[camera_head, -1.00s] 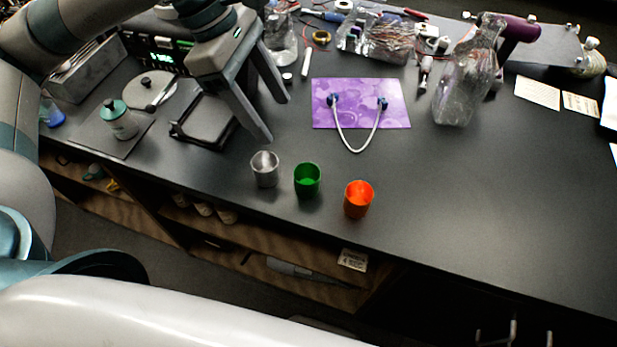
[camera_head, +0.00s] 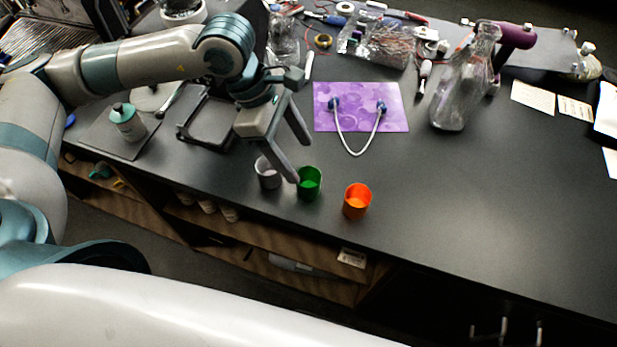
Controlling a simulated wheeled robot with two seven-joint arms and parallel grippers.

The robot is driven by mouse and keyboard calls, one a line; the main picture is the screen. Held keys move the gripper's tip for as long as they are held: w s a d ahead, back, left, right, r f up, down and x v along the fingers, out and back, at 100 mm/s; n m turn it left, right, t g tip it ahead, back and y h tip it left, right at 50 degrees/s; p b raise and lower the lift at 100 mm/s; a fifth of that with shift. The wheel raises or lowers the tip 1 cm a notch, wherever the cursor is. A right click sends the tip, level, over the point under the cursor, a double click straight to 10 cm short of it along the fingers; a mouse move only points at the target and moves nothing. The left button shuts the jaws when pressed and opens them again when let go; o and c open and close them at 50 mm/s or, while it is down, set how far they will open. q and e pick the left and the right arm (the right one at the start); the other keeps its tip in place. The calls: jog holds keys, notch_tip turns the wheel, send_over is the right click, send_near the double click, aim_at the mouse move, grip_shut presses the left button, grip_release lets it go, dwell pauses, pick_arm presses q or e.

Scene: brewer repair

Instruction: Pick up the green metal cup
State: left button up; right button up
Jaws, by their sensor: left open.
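The green metal cup (camera_head: 309,184) stands upright on the black bench top, between a silver cup (camera_head: 268,174) on its left and an orange cup (camera_head: 357,202) on its right. My left gripper (camera_head: 299,163) is open and empty, pointing down just behind the silver and green cups. One finger overlaps the gap between these two cups in the picture, and the other shows farther back and to the right. I cannot tell whether a finger touches a cup. My right gripper is not in view.
A purple mat (camera_head: 395,112) with a white tube (camera_head: 352,150) lies behind the cups. A clear flask (camera_head: 455,95) stands at the back right. A green-capped bottle (camera_head: 127,122) stands at the left. The bench is clear right of the orange cup.

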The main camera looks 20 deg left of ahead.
aim_at(308, 177)
pick_arm(q)
jog(key=shift+p+x, duration=0.3)
jog(key=shift+x, duration=1)
jog(key=shift+p+x, duration=0.8)
jog(key=shift+p, duration=0.2)
jog(key=x, duration=0.1)
jog(key=p, duration=0.1)
jog(key=x, duration=0.1)
jog(key=shift+s+f+p, duration=0.25)
jog(key=shift+f+p, duration=0.05)
jog(key=shift+f, duration=0.1)
jog(key=shift+d+f, duration=0.15)
jog(key=shift+f, duration=0.25)
jog(key=shift+c, duration=0.2)
jog(key=c, duration=1.1)
